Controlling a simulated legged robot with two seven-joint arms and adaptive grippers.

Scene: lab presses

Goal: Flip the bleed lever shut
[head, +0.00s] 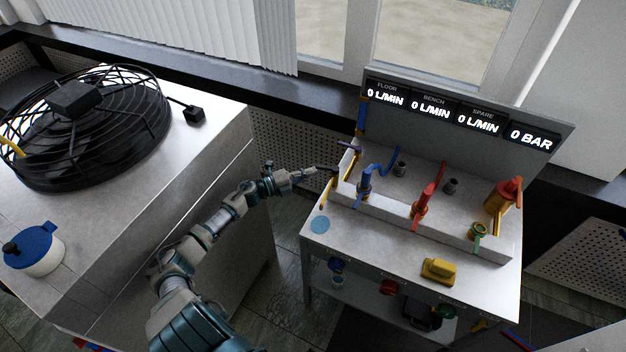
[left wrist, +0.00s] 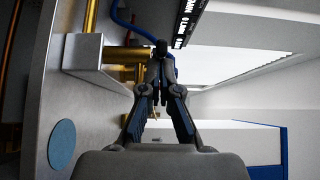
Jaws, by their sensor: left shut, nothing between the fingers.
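My left gripper (head: 312,172) is shut and empty at the left end of the white valve box (head: 492,249). In the left wrist view its fingertips (left wrist: 160,62) meet in front of a small dark knob (left wrist: 160,47), beside brass pipework (left wrist: 121,54). The knob may be the tip of the bleed lever; no label shows to confirm it. Whether the fingers touch it I cannot tell. In the head view a dark bar (head: 328,168) lies between the fingers and the box. My right gripper is not in view.
The bench carries blue (head: 364,184), red (head: 421,204) and green (head: 478,231) valves. A yellow block (head: 439,270) and a flat blue disc (head: 320,224) are on its top. The display panel (head: 545,118) stands behind, reading zeros. A caged fan (head: 85,125) is on the left cabinet.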

